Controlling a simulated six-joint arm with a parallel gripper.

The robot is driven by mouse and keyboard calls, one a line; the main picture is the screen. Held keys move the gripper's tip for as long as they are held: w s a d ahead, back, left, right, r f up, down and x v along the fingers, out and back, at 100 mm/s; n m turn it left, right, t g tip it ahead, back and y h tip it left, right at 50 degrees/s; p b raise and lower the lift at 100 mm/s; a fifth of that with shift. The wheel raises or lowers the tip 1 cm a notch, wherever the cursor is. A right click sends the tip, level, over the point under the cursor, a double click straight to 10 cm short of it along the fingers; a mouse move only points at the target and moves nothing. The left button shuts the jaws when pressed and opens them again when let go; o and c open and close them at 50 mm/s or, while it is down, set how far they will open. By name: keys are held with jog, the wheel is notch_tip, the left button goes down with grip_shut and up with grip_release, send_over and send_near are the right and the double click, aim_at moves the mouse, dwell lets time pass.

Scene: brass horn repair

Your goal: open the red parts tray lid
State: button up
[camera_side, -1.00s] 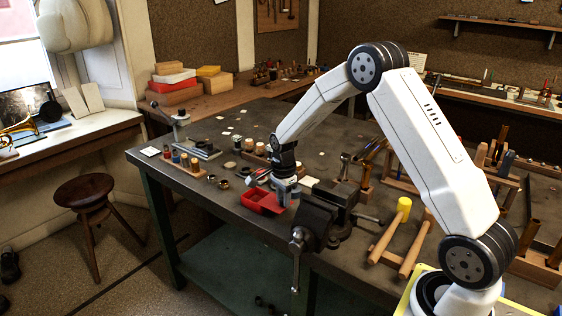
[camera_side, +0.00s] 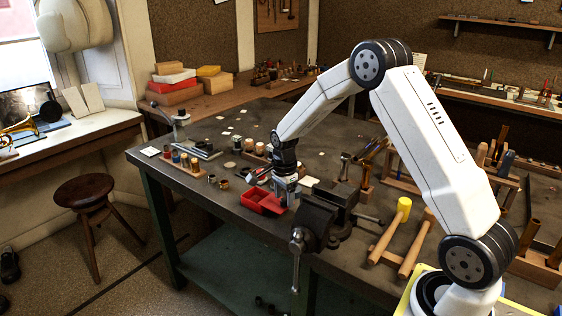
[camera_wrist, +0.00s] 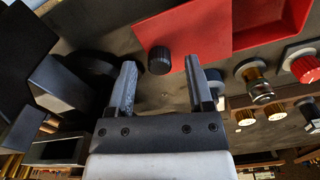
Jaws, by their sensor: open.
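The red parts tray (camera_side: 254,199) sits on the dark bench near its front edge, left of the vise. Its inside shows uncovered at left in the side view. The flat red lid (camera_side: 272,209) lies to the right of that opening. In the wrist view the lid (camera_wrist: 195,35) bears a black knob (camera_wrist: 159,61), and the tray's hollow (camera_wrist: 270,20) shows beside it. My gripper (camera_wrist: 160,78) is open and empty, its two fingers apart on either side of the knob in the picture. In the side view my gripper (camera_side: 284,190) is just above the knob.
A dark vise (camera_side: 318,213) stands close to the right of my gripper. A wooden rack of small bottles (camera_side: 184,160) and several loose rings lie left of the tray. A yellow-headed mallet (camera_side: 402,210) lies to the right. The bench behind the tray holds small parts.

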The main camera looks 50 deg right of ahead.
aim_at(284, 199)
jog(key=shift+r, duration=3.55)
jog(key=s+a+f+n+t, duration=0.1)
jog(key=s+a+n+t, duration=0.1)
jog(key=s+a+n, duration=1.2)
jog(key=s+n, duration=0.4)
jog(key=n, duration=0.3)
jog(key=shift+a+f+t, duration=0.25)
jog(key=shift+f+t, duration=0.05)
jog(key=shift+f, duration=0.1)
